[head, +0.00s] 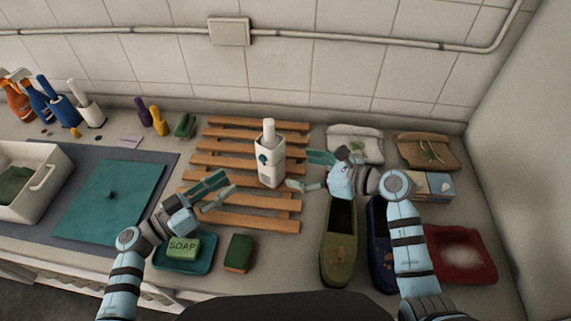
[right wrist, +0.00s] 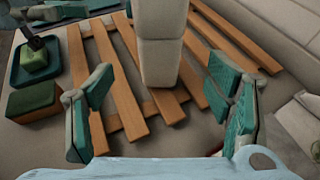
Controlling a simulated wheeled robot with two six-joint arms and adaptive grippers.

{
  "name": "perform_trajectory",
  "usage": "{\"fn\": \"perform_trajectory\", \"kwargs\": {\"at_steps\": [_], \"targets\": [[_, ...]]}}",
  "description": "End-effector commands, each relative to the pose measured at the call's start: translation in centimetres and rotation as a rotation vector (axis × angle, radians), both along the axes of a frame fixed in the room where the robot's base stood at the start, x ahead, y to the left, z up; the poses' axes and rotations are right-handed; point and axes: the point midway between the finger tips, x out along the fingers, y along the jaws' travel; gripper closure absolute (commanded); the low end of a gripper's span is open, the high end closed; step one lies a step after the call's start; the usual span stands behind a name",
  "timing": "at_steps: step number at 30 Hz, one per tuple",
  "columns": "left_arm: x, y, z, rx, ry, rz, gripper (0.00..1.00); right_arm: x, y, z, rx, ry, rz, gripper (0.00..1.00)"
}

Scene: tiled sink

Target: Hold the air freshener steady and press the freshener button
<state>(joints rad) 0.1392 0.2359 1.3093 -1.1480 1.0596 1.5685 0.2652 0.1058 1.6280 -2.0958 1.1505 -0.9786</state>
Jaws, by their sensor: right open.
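The air freshener (head: 270,164) is a white upright bottle with a paler rounded top and a small teal mark on its front. It stands on the wooden slatted rack (head: 222,146). In the right wrist view the white bottle (right wrist: 158,45) rises between and beyond the fingers, its top cut off. My right gripper (head: 306,172) is open just right of the bottle, fingers apart from it; its fingers also show in the right wrist view (right wrist: 163,115). My left gripper (head: 220,190) is open and empty, left of and nearer than the bottle, over the rack's front left part.
A soap dish (head: 204,257) and a sponge (head: 238,253) lie in front of the rack. Olive (head: 338,245) and blue (head: 381,250) shoes stand by my right arm. Folded cloths (head: 355,145) and a small box (head: 432,187) lie at the right. A tiled wall is behind.

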Motion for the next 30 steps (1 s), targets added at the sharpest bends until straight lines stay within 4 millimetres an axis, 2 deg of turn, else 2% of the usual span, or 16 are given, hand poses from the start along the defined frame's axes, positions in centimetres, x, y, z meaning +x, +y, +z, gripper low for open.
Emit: {"fn": "perform_trajectory", "kwargs": {"at_steps": [3,9,15,22,23,30], "targets": [[0.0,0.0,0.0,0.0,0.0,0.0,0.67,1.8,2.6,-1.2,0.005,0.003,0.0,0.27],[0.0,0.0,0.0,0.0,0.0,0.0,0.67,4.6,6.3,-3.1,0.003,0.003,0.0,0.27],[0.0,0.0,0.0,0.0,0.0,0.0,0.67,5.9,7.9,-4.1,0.002,0.002,-0.001,0.27],[0.0,0.0,0.0,0.0,0.0,0.0,0.67,6.0,8.0,-4.2,0.001,0.001,-0.002,0.27],[0.0,0.0,0.0,0.0,0.0,0.0,0.67,6.0,8.0,-4.2,0.001,0.001,-0.002,0.28],[0.0,0.0,0.0,0.0,0.0,0.0,0.67,6.0,8.0,-4.2,0.001,0.002,-0.002,0.67]]}}
